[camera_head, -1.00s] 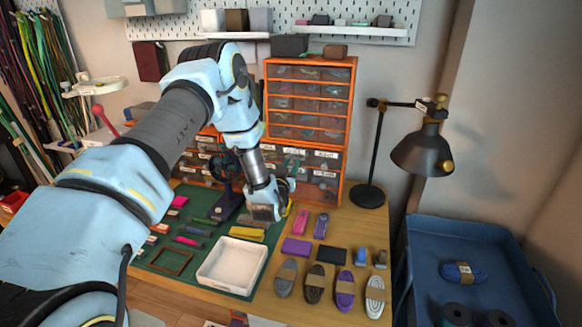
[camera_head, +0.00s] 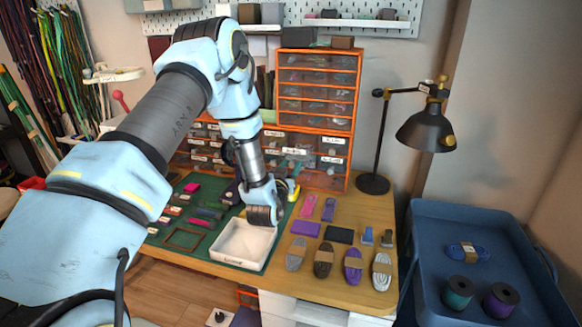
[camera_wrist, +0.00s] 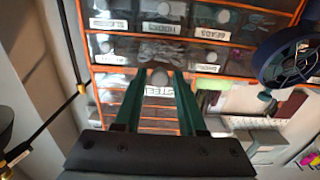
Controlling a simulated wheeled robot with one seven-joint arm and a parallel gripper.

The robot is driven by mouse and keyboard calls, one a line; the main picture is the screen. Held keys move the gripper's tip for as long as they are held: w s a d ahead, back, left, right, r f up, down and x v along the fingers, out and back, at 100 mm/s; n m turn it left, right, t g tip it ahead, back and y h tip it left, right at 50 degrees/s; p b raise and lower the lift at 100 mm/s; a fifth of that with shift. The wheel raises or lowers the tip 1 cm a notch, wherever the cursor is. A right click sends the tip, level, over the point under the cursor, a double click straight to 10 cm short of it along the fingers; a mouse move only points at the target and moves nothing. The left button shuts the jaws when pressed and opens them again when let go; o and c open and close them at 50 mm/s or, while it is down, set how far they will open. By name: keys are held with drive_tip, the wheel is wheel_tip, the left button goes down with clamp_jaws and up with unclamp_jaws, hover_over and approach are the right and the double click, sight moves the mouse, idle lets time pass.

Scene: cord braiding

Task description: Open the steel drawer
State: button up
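The steel drawer (camera_wrist: 160,52) is in the wrist view, with silvery coiled contents behind its clear front, a round knob (camera_wrist: 158,78) and a white STEEL label (camera_wrist: 158,90). It looks shut. My gripper (camera_wrist: 158,80) is open, with one teal finger on each side of the knob and label. I cannot tell whether the fingers touch the drawer front. In the head view my gripper (camera_head: 291,190) is low in front of the orange drawer cabinet (camera_head: 353,110), its fingers partly hidden.
A white tray (camera_head: 228,262) stands just under my wrist. Cord bundles (camera_head: 353,265) and small packs lie on the wooden table. A black lamp (camera_head: 425,130) stands right of the cabinet. A blue bin (camera_head: 425,285) is at the right. A dark blue round device (camera_wrist: 290,62) is beside my gripper.

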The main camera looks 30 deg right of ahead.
drive_tip(key=shift+o, duration=1.1)
drive_tip(key=b+v, duration=0.4)
drive_tip(key=v, duration=0.6)
drive_tip(key=shift+s+a, duration=0.25)
drive_tip(key=shift+s, duration=0.05)
